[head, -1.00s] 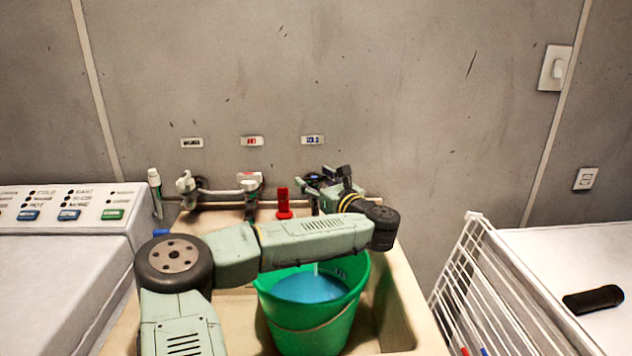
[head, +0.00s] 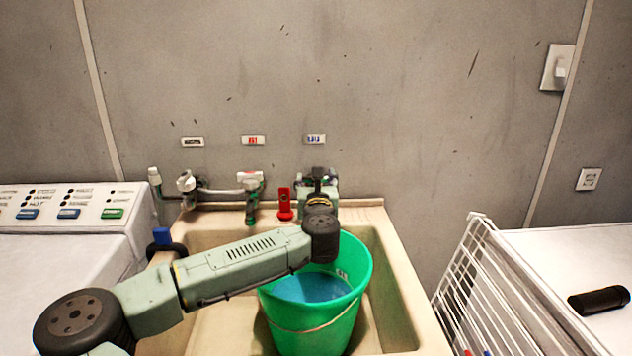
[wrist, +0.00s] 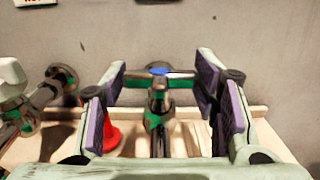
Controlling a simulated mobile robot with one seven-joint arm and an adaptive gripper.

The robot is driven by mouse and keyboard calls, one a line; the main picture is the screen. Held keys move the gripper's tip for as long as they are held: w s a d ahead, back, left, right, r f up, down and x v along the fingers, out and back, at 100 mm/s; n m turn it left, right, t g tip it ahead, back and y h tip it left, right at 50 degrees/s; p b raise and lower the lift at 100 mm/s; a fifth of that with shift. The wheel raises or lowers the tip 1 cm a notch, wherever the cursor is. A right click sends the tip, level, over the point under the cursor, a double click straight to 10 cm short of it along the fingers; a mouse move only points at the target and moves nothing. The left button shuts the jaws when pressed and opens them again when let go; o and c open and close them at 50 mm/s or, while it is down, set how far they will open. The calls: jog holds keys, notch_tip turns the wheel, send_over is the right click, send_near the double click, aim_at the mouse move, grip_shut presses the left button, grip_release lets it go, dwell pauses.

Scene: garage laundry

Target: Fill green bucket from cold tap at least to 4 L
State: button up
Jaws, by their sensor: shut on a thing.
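The green bucket (head: 316,328) stands in the sink, with a wire handle across its front. Blue-looking water (head: 308,288) lies inside, well below the rim; I cannot read the level. My gripper (head: 318,181) is at the cold tap, under the blue-lettered wall label (head: 315,139). In the wrist view my gripper (wrist: 160,85) is shut on the handle of the cold tap (wrist: 157,102), which has a blue top and spans between the pads. My arm crosses in front of the tap's outlet and part of the bucket, so I cannot tell whether water runs.
The hot tap (head: 250,186) is left of the cold tap, with a red object (head: 284,205) between them. The beige sink (head: 393,290) has free room right of the bucket. A washer (head: 60,240) stands left; a white rack (head: 462,270) stands right.

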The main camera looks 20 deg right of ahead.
jog(key=o, duration=1.2)
jog(key=shift+c, duration=0.2)
jog(key=shift+s, duration=0.1)
jog(key=v, duration=1.2)
